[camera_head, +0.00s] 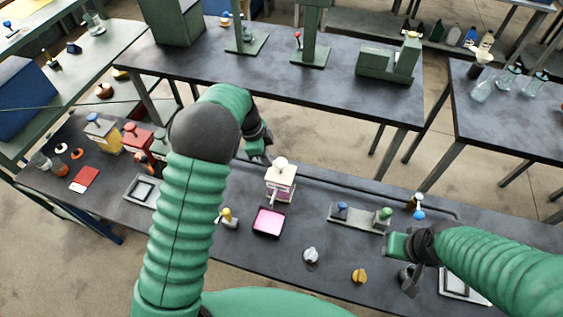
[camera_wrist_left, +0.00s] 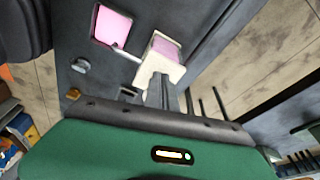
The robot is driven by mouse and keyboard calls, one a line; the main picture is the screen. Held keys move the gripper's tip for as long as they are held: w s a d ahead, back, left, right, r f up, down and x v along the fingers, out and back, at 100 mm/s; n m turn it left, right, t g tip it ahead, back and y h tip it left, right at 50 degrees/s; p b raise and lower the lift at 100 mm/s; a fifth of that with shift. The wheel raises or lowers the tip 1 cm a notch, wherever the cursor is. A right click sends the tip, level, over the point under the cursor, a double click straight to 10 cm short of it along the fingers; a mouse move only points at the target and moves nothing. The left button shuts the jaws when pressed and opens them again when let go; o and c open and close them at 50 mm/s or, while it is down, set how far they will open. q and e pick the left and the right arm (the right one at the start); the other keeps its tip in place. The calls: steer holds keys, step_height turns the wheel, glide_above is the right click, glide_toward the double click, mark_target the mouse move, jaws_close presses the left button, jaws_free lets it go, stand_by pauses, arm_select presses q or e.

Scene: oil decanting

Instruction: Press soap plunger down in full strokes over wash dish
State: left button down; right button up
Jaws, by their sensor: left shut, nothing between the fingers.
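A soap dispenser (camera_head: 281,186) with a pink and white body and a pale round plunger top (camera_head: 281,164) stands upright on the dark bench. A square black wash dish (camera_head: 268,222) with a pink inside lies in front of it. In the left wrist view the dispenser (camera_wrist_left: 166,48) shows a white spout pointing to the pink dish (camera_wrist_left: 112,25). My left gripper (camera_head: 261,158) is shut and empty, just behind and left of the plunger top; its fingertips (camera_wrist_left: 163,88) overlap the dispenser's white top in the wrist view, so contact is unclear. My right gripper (camera_head: 409,281) is low at right, its jaws unclear.
A tray with blue and green knobs (camera_head: 358,218) lies right of the dispenser. Grey (camera_head: 310,255) and orange (camera_head: 359,276) knobs sit near the front. Yellow (camera_head: 103,133) and red (camera_head: 137,137) containers stand at left. The bench right of the dish is partly clear.

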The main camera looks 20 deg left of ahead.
arm_select(q)
steer(key=shift+a, duration=0.15)
steer(key=w+b+v, duration=0.1)
steer(key=b+v, duration=0.2)
steer(key=v, duration=1.3)
steer(key=shift+s+r, duration=0.4)
steer(key=shift+s, duration=0.1)
steer(key=shift+f, duration=0.1)
